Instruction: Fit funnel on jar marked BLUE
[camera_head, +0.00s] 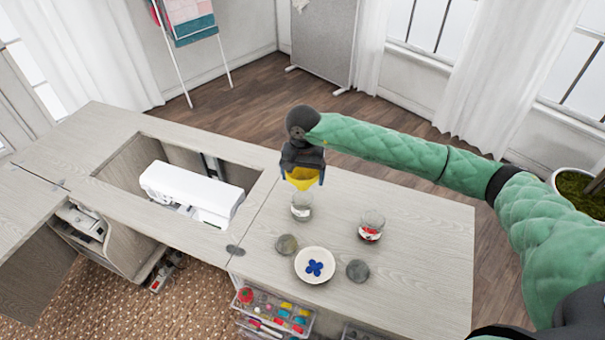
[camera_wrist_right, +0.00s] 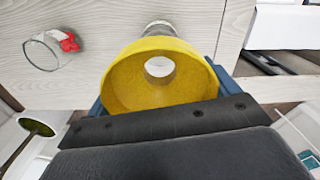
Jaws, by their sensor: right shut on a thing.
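My right gripper (camera_head: 303,166) is shut on a yellow funnel (camera_head: 302,181), which tapers downward. The funnel is over a clear glass jar (camera_head: 301,209) that looks empty. In the right wrist view I look into the wide mouth of the funnel (camera_wrist_right: 125,85), with part of the jar (camera_wrist_right: 160,28) behind it. I cannot tell whether the spout touches or enters the jar. A second glass jar (camera_head: 371,228) holds red pieces and stands to the right; it also shows in the right wrist view (camera_wrist_right: 45,50). No BLUE marking is readable. My left gripper is out of view.
A white sewing machine (camera_head: 190,190) sits in the cabinet opening at left. The tabletop (camera_head: 430,260) at right is clear.

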